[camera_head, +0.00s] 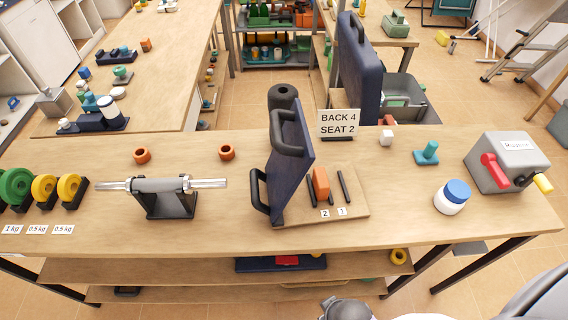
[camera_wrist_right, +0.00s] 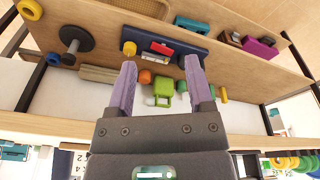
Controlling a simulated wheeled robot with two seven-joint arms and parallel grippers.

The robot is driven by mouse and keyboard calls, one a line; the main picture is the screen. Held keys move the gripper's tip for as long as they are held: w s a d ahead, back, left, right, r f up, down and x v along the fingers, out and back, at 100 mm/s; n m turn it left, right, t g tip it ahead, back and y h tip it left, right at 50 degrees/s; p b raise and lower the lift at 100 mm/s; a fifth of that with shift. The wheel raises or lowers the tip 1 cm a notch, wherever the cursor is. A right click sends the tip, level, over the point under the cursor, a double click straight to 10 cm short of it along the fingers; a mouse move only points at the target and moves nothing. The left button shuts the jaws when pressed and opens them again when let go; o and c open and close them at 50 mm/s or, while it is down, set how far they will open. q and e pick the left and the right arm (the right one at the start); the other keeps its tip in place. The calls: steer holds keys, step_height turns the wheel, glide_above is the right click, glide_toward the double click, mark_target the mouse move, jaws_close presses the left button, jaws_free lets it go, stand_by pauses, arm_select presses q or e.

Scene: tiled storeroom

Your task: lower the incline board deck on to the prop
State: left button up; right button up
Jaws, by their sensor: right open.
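The incline board's dark blue deck (camera_head: 291,160) stands steeply raised on its wooden base (camera_head: 350,204), with black handles on its left side and top. An orange prop block (camera_head: 321,184) stands on the base just right of the deck. Dark strips lie on the base beside it, near labels 2 (camera_head: 325,213) and 1 (camera_head: 342,211). A sign (camera_head: 338,123) behind reads "BACK 4 SEAT 2". My right gripper (camera_wrist_right: 160,66) is open and empty in the wrist view, facing lower shelves, away from the board. My left gripper is not in view.
A silver bar on a black stand (camera_head: 165,195) is left of the board. A white jar with blue lid (camera_head: 452,196) and a grey crank box (camera_head: 505,162) are at right. A second dark blue board (camera_head: 360,60) stands behind. The tabletop's front right is clear.

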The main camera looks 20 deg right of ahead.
steer(key=w+d+r+t+h+p, duration=0.15)
steer(key=w+r, duration=0.25)
steer(key=r, duration=0.4)
steer(key=w+a+r+t+h+p, duration=0.1)
steer(key=w+r+t, duration=0.15)
steer(key=r, duration=0.45)
steer(key=n+t, duration=0.3)
steer(key=t, duration=0.9)
glide_toward(278, 144)
steer(key=w, duration=0.3)
steer(key=shift+h, duration=0.45)
steer(key=w, duration=0.2)
steer(key=w+d, duration=0.1)
steer(key=w, duration=0.2)
steer(key=w+p, duration=0.1)
steer(key=w, duration=0.2)
steer(key=shift+w+d+f, duration=0.1)
steer(key=shift+d+f, duration=0.25)
steer(key=shift+d, duration=0.05)
steer(key=shift+w+d, duration=0.1)
steer(key=shift+w, duration=0.45)
steer(key=shift+c, duration=0.2)
